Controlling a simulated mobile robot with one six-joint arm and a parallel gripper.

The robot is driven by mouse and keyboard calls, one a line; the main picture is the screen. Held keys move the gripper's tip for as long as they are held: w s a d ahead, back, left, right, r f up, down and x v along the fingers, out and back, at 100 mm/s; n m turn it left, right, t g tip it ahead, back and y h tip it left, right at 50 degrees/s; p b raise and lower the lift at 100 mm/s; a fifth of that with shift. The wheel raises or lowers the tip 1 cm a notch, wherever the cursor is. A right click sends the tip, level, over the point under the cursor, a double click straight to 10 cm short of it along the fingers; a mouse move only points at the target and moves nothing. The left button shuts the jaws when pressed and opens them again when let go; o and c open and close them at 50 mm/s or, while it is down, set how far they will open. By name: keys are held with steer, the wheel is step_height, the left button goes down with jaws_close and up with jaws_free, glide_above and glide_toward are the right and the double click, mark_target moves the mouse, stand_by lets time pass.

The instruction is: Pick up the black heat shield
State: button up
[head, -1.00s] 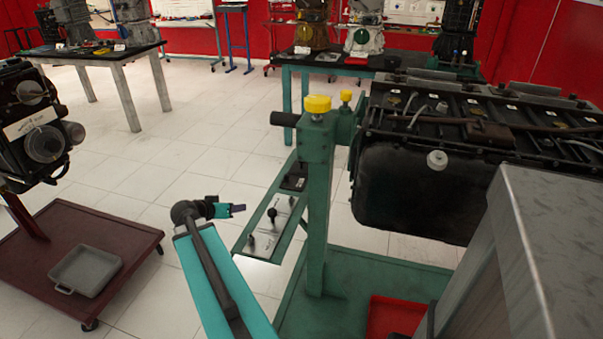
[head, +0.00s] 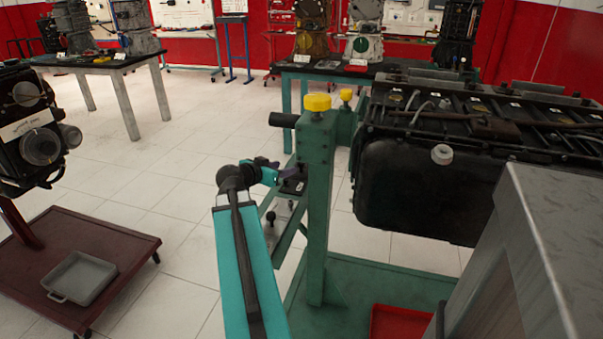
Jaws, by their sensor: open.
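A small flat black piece (head: 292,187) lies on the narrow tray (head: 269,212) at the left of the green engine stand; it may be the black heat shield, but its shape is too small to tell. My gripper (head: 282,168) is at the end of my teal arm, close to the black piece and just left of the stand's green post. Its dark fingers are apart and nothing shows between them. In the picture it overlaps the far end of the tray; I cannot tell its height above it. My arm hides part of the tray.
The green post (head: 318,215) with a yellow knob stands right beside my gripper. A large black engine (head: 420,185) hangs on its right. A dark red cart (head: 90,255) with a grey pan (head: 80,277) stands at left. Tiled floor between them is clear.

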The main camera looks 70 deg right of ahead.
mark_target(299, 164)
steer(key=shift+x, duration=4.3)
steer(key=shift+f, duration=0.1)
steer(key=shift+w+x, duration=0.2)
steer(key=shift+x, duration=2.35)
steer(key=shift+f, duration=0.1)
steer(key=shift+c, duration=0.3)
jaws_close()
